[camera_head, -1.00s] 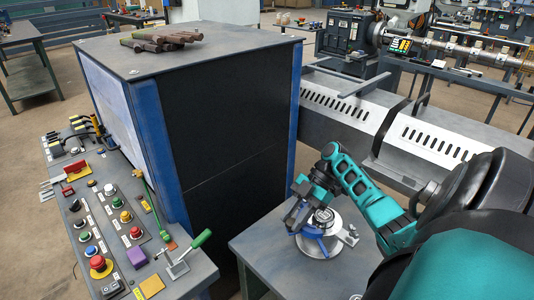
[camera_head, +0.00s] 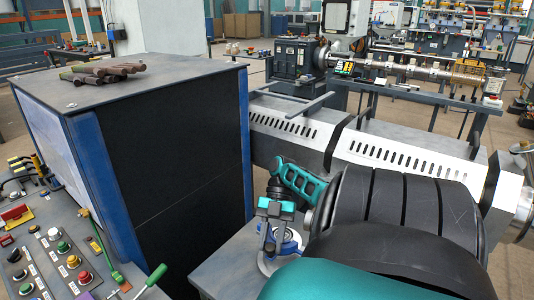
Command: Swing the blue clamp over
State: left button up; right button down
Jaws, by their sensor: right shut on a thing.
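The blue clamp (camera_head: 292,247) sits on a round silver metal fixture (camera_head: 268,264) on the small grey table. Only part of the blue clamp shows, as my right gripper and arm cover much of it. My right gripper (camera_head: 271,240) points down over the fixture and is shut on the blue clamp; the exact contact is small and partly hidden. My left gripper is not in view.
A tall black and blue cabinet (camera_head: 170,150) stands close to the left of the fixture. A control panel (camera_head: 60,245) with buttons is at the lower left. A slotted grey machine housing (camera_head: 290,125) runs behind my right arm.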

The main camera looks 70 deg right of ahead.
jog(key=shift+d, duration=0.15)
dwell(0.3)
jog(key=c, duration=0.8)
grip_release()
jog(key=shift+b+v, duration=0.35)
jog(key=shift+v, duration=5.65)
